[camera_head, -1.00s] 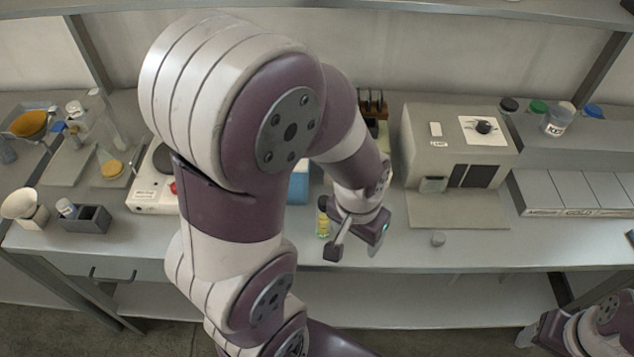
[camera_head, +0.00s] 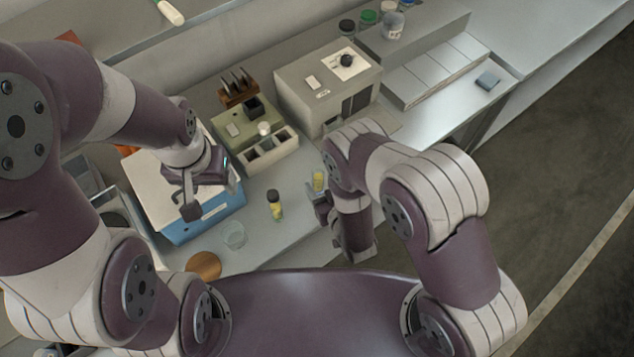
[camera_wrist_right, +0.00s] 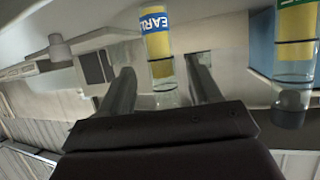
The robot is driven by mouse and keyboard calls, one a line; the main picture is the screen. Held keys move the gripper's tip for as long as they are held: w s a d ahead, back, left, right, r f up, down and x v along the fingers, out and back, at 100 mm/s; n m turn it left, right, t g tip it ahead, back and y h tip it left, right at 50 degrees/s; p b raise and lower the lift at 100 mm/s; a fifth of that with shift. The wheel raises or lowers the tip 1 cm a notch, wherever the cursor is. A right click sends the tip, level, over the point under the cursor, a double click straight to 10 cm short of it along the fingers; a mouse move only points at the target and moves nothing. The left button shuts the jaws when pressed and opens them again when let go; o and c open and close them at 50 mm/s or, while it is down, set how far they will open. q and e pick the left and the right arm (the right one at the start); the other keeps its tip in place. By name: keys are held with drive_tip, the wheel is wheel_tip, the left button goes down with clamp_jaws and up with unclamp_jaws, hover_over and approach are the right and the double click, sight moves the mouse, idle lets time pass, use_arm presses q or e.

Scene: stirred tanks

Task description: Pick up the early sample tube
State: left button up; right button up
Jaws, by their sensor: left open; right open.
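The early sample tube (camera_head: 319,180), with a yellow body, stands on the bench beside my right gripper (camera_head: 321,203). In the right wrist view the tube (camera_wrist_right: 158,50) shows a blue band with letters reading "EARL" and a clear end. It lies between the two spread fingers of my right gripper (camera_wrist_right: 162,82); I cannot tell whether either finger touches it. A second tube (camera_head: 275,206) with a dark cap and yellow label stands to the left, and in the right wrist view (camera_wrist_right: 297,45) at the right edge. My left gripper (camera_head: 212,197) is open and empty over a blue-sided box.
The blue-sided box (camera_head: 205,222) stands left of the tubes. A clear beaker (camera_head: 234,235) and a round brown disc (camera_head: 204,266) are near the front edge. A pale compartment rack (camera_head: 268,152) and a grey instrument (camera_head: 300,93) stand behind.

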drive_tip(key=b+x, duration=0.3)
drive_tip(key=x, duration=0.2)
drive_tip(key=shift+s+f, duration=0.15)
drive_tip(key=shift+f, duration=0.05)
drive_tip(key=shift+w+a, duration=0.15)
drive_tip(key=shift+w, duration=0.15)
drive_tip(key=shift+s, duration=0.15)
drive_tip(key=c, duration=0.5)
drive_tip(key=shift+r, duration=0.1)
drive_tip(key=c, duration=0.5)
drive_tip(key=shift+c, duration=0.4)
